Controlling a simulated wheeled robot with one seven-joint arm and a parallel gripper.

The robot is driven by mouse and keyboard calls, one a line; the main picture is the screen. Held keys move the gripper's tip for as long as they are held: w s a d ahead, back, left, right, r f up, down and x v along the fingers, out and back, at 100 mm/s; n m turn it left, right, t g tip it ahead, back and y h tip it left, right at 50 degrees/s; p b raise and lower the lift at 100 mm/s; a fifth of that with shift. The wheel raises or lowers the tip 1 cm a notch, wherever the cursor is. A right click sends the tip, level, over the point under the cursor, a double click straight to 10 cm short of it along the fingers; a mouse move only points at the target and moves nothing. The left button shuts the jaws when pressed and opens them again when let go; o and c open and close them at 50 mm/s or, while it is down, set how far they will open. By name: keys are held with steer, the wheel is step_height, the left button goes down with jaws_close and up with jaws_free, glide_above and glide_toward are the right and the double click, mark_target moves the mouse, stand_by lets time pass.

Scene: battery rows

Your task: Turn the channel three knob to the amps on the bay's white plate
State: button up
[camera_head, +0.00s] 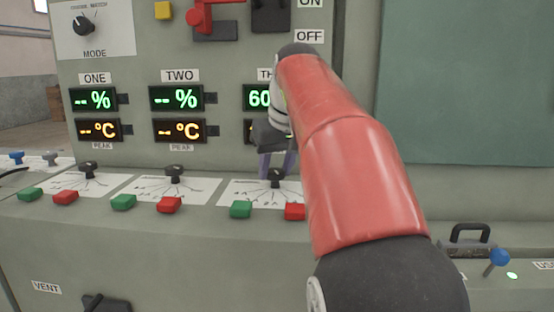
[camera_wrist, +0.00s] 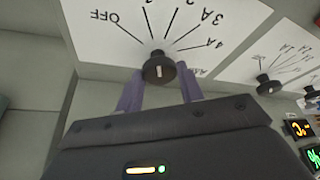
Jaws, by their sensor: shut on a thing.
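The channel three knob (camera_head: 276,178) is black and stands on a white dial plate (camera_head: 235,190) below the third display column. In the wrist view the knob (camera_wrist: 159,70) has a short white mark on its end, and the dial plate (camera_wrist: 95,40) shows lines labelled OFF, 3A and 4A, with others cut off at the top. My gripper (camera_wrist: 160,82) is shut on the knob, one purple finger on each side. In the head view my gripper (camera_head: 277,163) is partly covered by my arm. I cannot tell exactly which line the knob points to. No separate white plate giving the amps is legible.
The channel two knob (camera_head: 174,172) and channel one knob (camera_head: 88,170) stand to the left. Green (camera_head: 240,209) and red (camera_head: 295,211) buttons lie just in front of the third dial. The third display (camera_head: 257,97) shows 60, partly hidden by my arm.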

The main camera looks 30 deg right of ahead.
steer(key=shift+a+m+h+p, duration=0.15)
steer(key=shift+m+h+p, duration=0.8)
steer(key=shift+m, duration=1.25)
steer(key=o, duration=1)
steer(key=shift+g, duration=0.3)
steer(key=shift+r, duration=0.1)
steer(key=p+v, duration=0.2)
steer(key=v, duration=0.5)
steer(key=shift+s+r, duration=0.15)
steer(key=shift+r, duration=0.15)
